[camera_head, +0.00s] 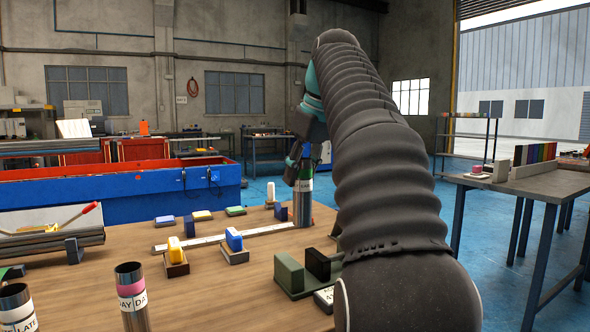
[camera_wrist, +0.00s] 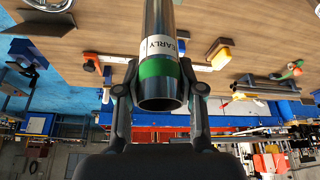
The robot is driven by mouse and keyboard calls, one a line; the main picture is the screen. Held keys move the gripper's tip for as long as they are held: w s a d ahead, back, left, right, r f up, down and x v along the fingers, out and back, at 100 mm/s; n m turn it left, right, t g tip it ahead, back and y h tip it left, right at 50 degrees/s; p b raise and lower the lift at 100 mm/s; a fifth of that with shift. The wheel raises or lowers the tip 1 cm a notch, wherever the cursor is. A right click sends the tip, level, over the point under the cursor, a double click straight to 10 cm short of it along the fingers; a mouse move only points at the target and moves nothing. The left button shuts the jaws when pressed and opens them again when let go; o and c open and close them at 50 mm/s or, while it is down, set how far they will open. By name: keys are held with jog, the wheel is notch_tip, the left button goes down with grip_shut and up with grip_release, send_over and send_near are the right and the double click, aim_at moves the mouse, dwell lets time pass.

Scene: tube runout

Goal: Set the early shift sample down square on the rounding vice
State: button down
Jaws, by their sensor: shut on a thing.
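The early shift sample is a metal tube (camera_wrist: 160,28) with a green band and a white label reading EARLY. My gripper (camera_wrist: 160,88) is shut on it around the green band in the wrist view. In the head view the tube (camera_head: 303,210) hangs upright below my gripper (camera_head: 299,168), its lower end near the far end of a white ruler strip; I cannot tell if it touches the table. A green angled block with a dark block (camera_head: 317,264) stands beside my arm, perhaps the rounding vice; its label plate (camera_head: 324,299) is partly hidden by the arm.
A DAY tube (camera_head: 132,305) with a pink band and a LATE tube (camera_head: 16,312) stand at the near left of the wooden table. Yellow (camera_head: 175,251) and blue (camera_head: 234,240) blocks on small bases stand mid-table. The ruler strip (camera_head: 215,242) crosses behind them.

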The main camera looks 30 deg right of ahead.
aim_at(303, 202)
jog(key=shift+s+d, duration=0.1)
jog(key=shift+s, duration=0.05)
jog(key=shift+s, duration=0.15)
jog(key=shift+f+b, duration=2.15)
jog(key=shift+f, duration=0.8)
jog(key=shift+f, duration=0.15)
jog(key=shift+f+b, duration=2.3)
jog(key=shift+f, duration=0.5)
jog(key=c, duration=0.6)
grip_release()
jog(key=shift+c, duration=0.2)
jog(key=shift+v, duration=3.75)
